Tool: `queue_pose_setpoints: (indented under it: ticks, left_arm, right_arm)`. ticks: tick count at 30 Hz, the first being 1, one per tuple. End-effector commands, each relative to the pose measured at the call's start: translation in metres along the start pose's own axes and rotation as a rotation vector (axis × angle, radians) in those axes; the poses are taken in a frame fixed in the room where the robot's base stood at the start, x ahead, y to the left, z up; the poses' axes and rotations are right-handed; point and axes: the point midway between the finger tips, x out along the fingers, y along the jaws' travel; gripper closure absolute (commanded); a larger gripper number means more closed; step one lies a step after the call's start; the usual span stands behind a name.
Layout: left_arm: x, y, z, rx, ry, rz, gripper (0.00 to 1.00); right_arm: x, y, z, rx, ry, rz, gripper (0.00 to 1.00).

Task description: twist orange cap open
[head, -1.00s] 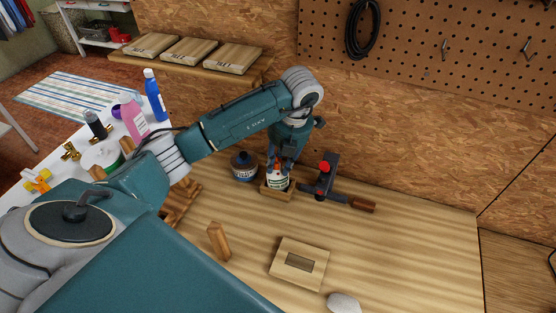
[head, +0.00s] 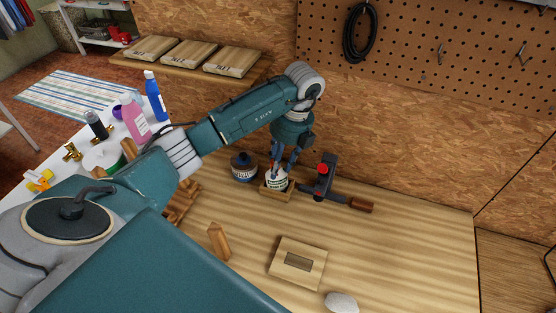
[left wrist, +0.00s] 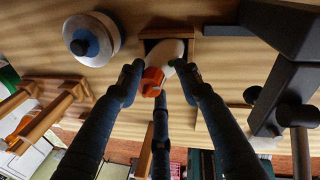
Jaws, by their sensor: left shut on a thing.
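A small white bottle (head: 277,182) with a label stands in a wooden holder (head: 275,194) on the workbench; the bottle also shows in the left wrist view (left wrist: 165,52). Its orange cap (left wrist: 152,82) shows between my fingers in the left wrist view. In the head view the fingers mostly hide the cap. My left gripper (head: 280,167) reaches down from above and is shut on the cap; its fingers sit around it in the left wrist view (left wrist: 160,72). My right gripper is in no view.
A dark round jar (head: 244,168) stands just left of the holder. A black clamp-like tool (head: 326,180) with a red knob stands close on the right. A wooden block with a recess (head: 298,262) and a grey stone (head: 342,302) lie in front. The bench's right side is clear.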

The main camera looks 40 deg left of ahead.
Motion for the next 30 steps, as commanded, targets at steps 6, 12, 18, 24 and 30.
queue_pose_setpoints:
  ticks: [6, 12, 18, 24, 30]
  left_arm:
    - [0.006, 0.0081, 0.0002, -0.197, 0.041, 0.025, 0.78]
    - [0.0071, 0.0081, 0.0002, -0.208, 0.043, 0.026, 0.78]
    - [0.0072, 0.008, 0.0001, -0.211, 0.043, 0.026, 0.58]
    - [0.0066, 0.0073, -0.0001, -0.208, 0.044, 0.024, 0.58]
    - [0.0059, 0.0067, -0.0001, -0.207, 0.044, 0.022, 0.58]
  right_arm:
    - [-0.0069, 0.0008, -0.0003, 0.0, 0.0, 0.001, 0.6]
    - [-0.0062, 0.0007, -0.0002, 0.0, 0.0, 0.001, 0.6]
    - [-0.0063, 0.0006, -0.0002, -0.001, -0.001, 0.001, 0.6]
    - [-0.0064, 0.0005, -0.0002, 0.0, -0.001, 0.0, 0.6]
    - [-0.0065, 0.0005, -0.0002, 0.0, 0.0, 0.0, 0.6]
